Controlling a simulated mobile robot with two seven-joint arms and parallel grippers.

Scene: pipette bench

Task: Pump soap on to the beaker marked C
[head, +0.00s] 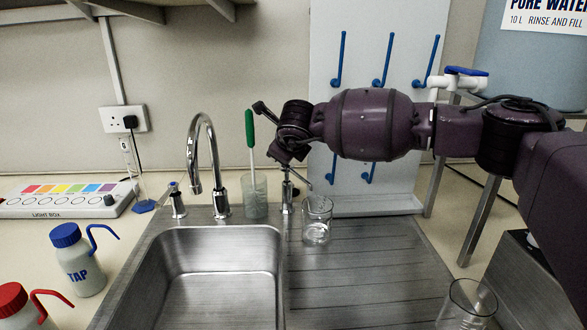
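A metal soap pump (287,197) stands on the sink's back deck, its thin spout reaching right. A clear glass beaker (317,222) stands upright on the drainer just right of the pump, under or near the spout end. No letter on it is legible. My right gripper (272,135) is above the pump, at the end of the purple arm from the right. It is small and dark, partly hidden by its wrist. I cannot tell whether its fingers are open or touch the pump. My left gripper is not in view. Another clear beaker (467,303) stands at the lower right, its marking unreadable.
A curved tap (213,165) rises behind the steel sink basin (215,280). A green-handled brush (250,135) stands in a glass (255,200) left of the pump. Blue-capped (82,262) and red-capped (20,310) bottles are at left. The middle drainer (360,275) is clear.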

